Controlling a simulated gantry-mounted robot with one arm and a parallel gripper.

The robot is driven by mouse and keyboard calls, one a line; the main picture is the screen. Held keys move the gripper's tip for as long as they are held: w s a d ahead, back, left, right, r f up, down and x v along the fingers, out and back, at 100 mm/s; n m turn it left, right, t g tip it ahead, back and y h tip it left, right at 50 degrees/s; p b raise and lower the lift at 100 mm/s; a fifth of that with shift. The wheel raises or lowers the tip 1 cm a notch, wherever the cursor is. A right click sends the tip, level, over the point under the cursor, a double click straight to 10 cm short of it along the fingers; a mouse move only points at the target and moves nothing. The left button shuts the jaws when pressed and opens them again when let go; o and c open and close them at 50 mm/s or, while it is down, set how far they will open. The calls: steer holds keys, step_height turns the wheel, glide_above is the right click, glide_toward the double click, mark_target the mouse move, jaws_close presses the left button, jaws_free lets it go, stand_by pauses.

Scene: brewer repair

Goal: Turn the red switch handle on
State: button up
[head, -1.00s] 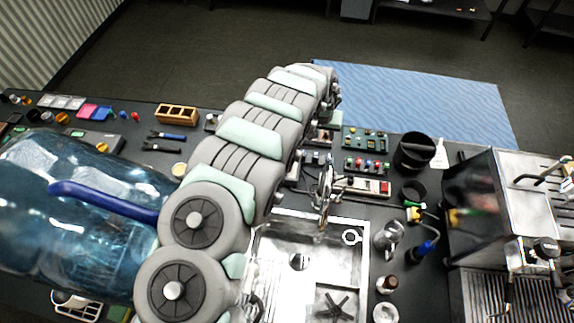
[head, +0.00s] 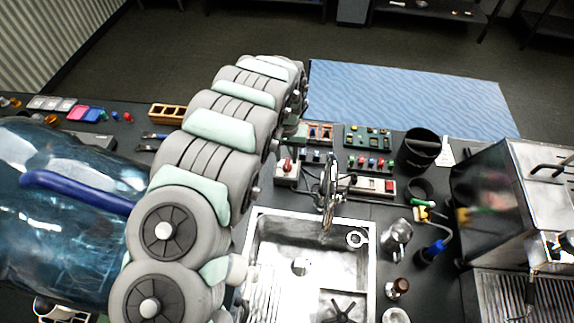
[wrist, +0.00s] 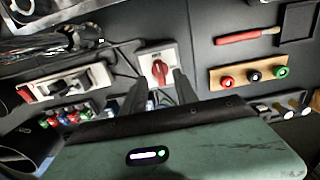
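The red switch handle (wrist: 160,70) sits on a small white box (wrist: 147,57) on the dark counter. In the wrist view it appears upright between and just beyond my two dark fingertips. In the head view the red handle (head: 286,164) is on its white box (head: 286,178), just right of my arm and left of the faucet. My gripper (wrist: 159,82) is open and empty, with a clear gap between its fingers. I cannot tell how far the fingertips are from the handle. In the head view the fingers are mostly hidden by my arm.
A faucet (head: 329,190) and steel sink (head: 262,232) stand close to the switch. A white panel with a red switch (head: 377,185) and a board of coloured knobs (head: 371,162) are to its right. In the wrist view a wooden board (wrist: 252,76) with buttons lies right.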

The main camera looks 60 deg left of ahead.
mark_target(287, 163)
steer(key=shift+f, duration=1.7)
steer(key=shift+c, duration=0.4)
jaws_close()
